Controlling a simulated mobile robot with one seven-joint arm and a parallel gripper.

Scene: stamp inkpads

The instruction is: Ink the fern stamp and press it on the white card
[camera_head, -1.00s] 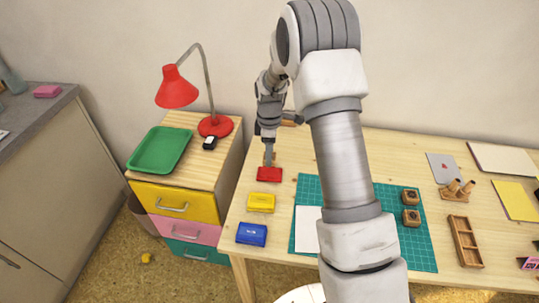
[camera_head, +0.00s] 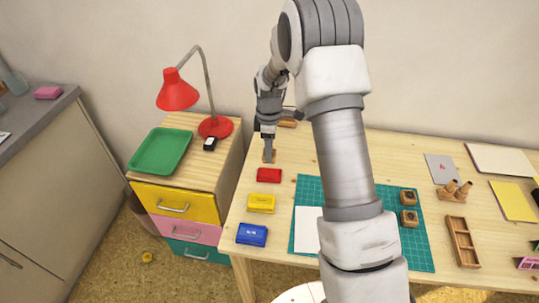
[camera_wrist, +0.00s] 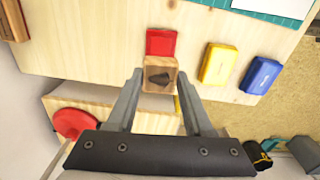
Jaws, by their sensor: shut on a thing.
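My gripper (camera_head: 268,152) is shut on a small wooden stamp (camera_wrist: 160,76) with a dark leaf-like mark on its top. In the head view the stamp is a small wooden patch under the fingers, just behind the red inkpad (camera_head: 268,175). In the wrist view the red inkpad (camera_wrist: 161,42) lies right beyond the stamp; I cannot tell the height of the stamp above the table. A yellow inkpad (camera_head: 261,203) and a blue inkpad (camera_head: 252,235) lie in front of the red one. The white card (camera_head: 307,230) lies on the green mat (camera_head: 425,245), partly hidden by my arm.
Two more wooden stamps (camera_head: 408,197) stand on the mat's right side. A wooden tray (camera_head: 462,241) and a holder with stamps (camera_head: 454,190) are farther right. A drawer unit with a green tray (camera_head: 161,151) and red lamp (camera_head: 178,95) stands left of the table.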

